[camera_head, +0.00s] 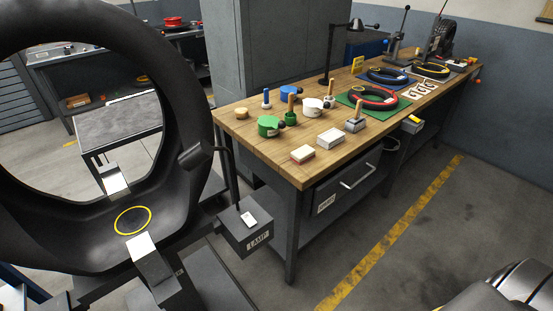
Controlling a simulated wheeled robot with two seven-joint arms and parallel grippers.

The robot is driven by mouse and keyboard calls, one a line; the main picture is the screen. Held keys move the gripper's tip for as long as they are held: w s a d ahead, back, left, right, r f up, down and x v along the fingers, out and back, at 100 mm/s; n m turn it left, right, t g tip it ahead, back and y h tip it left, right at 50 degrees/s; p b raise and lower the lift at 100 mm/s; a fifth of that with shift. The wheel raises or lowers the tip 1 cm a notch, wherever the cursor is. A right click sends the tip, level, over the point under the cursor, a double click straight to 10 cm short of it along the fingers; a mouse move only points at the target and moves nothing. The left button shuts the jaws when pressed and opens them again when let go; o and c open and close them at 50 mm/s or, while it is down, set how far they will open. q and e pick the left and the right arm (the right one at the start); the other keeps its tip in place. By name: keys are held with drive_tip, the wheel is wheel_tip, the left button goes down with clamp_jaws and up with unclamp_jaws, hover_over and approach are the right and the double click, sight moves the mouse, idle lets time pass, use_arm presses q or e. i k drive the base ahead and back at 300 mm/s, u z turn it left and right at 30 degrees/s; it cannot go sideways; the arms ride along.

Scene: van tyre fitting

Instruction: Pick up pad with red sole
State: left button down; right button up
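A small block-shaped pad with a red sole (303,153) lies on the wooden workbench (257,143), close to its near edge. Its top is cream and a red layer shows along its lower side. A similar pad (330,138) with a white top and a grey lower part lies just behind and to the right, apart from it. Neither of my grippers shows in the head view, and nothing touches the red-soled pad.
A large black tyre (190,120) on a stand fills the left, with a yellow ring marked inside. Open floor (400,260) lies right of the bench.

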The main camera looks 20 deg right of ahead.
sight(302, 154)
drive_tip(key=u, duration=2.7)
drive_tip(key=k, duration=1.25)
drive_tip(key=z, duration=1.55)
